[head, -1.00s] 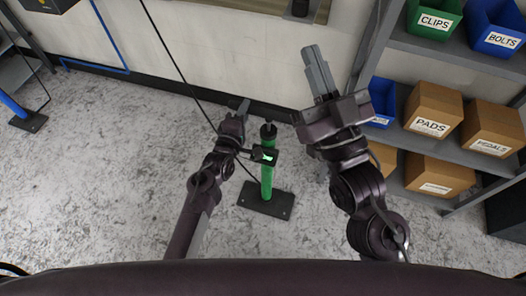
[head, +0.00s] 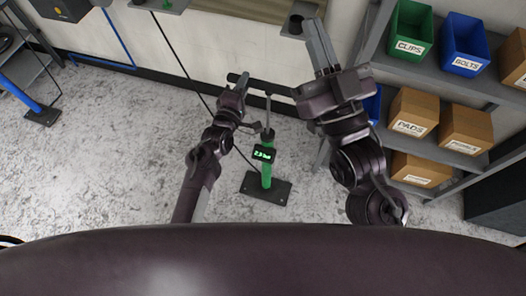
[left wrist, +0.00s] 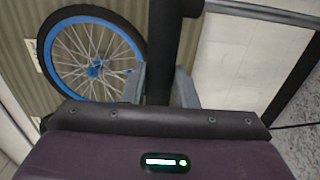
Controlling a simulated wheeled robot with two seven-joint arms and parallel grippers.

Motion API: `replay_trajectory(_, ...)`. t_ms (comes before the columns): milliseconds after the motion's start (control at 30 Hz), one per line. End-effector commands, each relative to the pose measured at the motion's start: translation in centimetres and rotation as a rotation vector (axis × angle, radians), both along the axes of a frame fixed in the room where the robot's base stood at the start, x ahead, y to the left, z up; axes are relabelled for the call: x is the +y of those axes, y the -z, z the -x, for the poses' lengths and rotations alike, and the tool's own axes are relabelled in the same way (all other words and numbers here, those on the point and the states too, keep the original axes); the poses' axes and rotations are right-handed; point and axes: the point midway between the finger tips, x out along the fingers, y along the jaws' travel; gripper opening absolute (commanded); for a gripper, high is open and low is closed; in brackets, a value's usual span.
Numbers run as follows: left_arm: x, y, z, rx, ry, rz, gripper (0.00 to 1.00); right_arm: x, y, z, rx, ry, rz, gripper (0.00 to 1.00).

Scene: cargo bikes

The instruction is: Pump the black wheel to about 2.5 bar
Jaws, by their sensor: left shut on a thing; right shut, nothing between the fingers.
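The floor pump has a green barrel (head: 267,176) on a black base plate and stands upright on the floor. Its black T-handle (head: 276,86) is raised, with a length of thin rod showing above the barrel. My left gripper (head: 240,86) is shut on the left part of the handle; in the left wrist view the dark handle bar (left wrist: 160,60) runs between the fingers. The pump's small display (head: 265,154) glows green and seems to read 2.3 bar, though the digits are small. My right gripper (head: 320,48) is shut and empty, right of the pump. I see no black wheel in the head view.
A shelf unit stands at the right with a green CLIPS bin (head: 411,28), a blue BOLTS bin (head: 464,45) and several cardboard boxes. A blue-rimmed wheel (left wrist: 92,62) shows in the left wrist view.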

Motion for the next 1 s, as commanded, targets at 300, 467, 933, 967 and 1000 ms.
replay_trajectory(300,-0.2,2.9,-0.2,0.002,-0.005,0.007,0.00,0.0,2.4,0.0,0.000,0.000,0.000,0.00)
replay_trajectory(467,-0.2,5.3,-0.2,0.006,-0.005,0.005,0.00,0.0,4.1,0.0,0.000,0.000,0.000,0.00)
replay_trajectory(933,0.0,12.0,-0.2,0.010,-0.010,0.004,0.00,0.0,9.2,0.0,0.000,0.000,0.000,0.00)
replay_trajectory(967,0.0,12.5,-0.2,0.011,-0.010,0.005,0.00,0.0,9.6,0.0,0.000,0.000,0.000,0.00)
replay_trajectory(1000,0.0,13.0,-0.2,0.011,-0.010,0.005,0.00,0.0,10.0,0.0,0.000,0.000,0.000,0.00)
